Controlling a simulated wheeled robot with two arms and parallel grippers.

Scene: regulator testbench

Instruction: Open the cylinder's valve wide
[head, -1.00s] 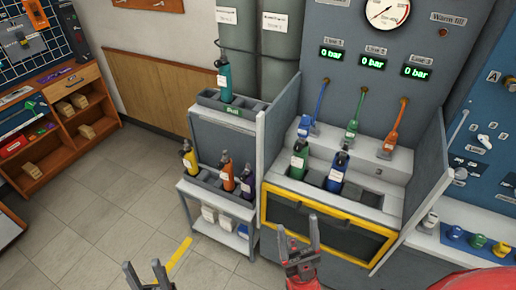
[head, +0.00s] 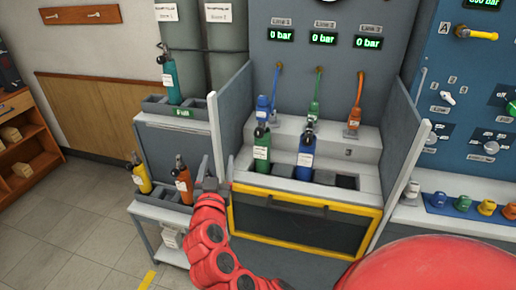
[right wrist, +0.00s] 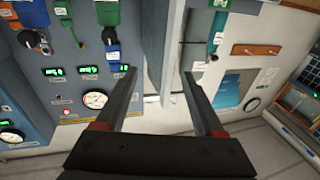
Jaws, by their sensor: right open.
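A green cylinder (head: 262,150) and a blue cylinder (head: 305,157) stand upright in the test bench tray, each with a dark valve on top. A teal cylinder (head: 170,82) stands in the upper rack marked Full. A yellow cylinder (head: 141,178) and an orange cylinder (head: 183,186) stand in the lower rack. My right gripper (head: 216,166) is open and empty, left of the green cylinder, in front of the bench's left side wall. Its two spread fingers (right wrist: 158,73) also show in the right wrist view with nothing between them. My left gripper is out of view.
Blue (head: 277,82), green (head: 318,84) and orange (head: 359,90) hose lines end on the step behind the tray. The displays (head: 323,39) read 0 bar. Grey side walls (head: 404,150) flank the bench. A blue control panel (head: 470,80) stands at the right.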

